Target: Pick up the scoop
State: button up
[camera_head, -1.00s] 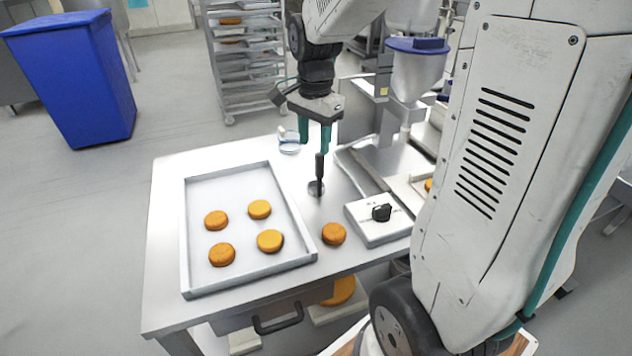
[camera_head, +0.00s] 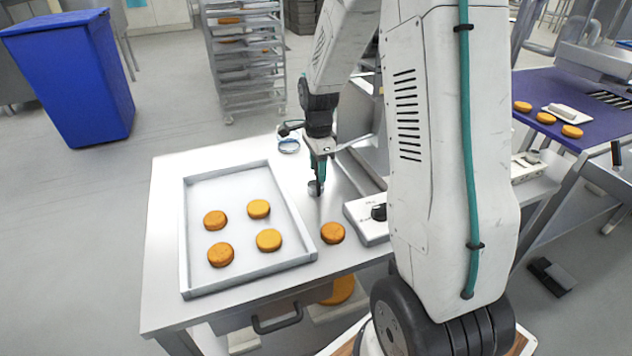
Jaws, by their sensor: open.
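The scoop (camera_head: 314,190) is at the table's middle, right of the tray. Its small metal head shows low down, and its dark handle is mostly covered by my gripper. My gripper (camera_head: 318,178) points down from above, with its green fingers at the handle. It is open and seen nearly edge-on, so I cannot tell whether a finger touches the handle.
A metal tray (camera_head: 185,232) with several orange rounds lies on the steel table (camera_head: 162,245). One round (camera_head: 332,232) lies beside it, left of a knobbed box (camera_head: 363,224). A blue-rimmed clear item (camera_head: 288,146) stands behind. My arm hides the table's right part.

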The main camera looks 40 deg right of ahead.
jog(key=shift+f, duration=0.25)
grip_shut()
jog(key=shift+r, duration=0.15)
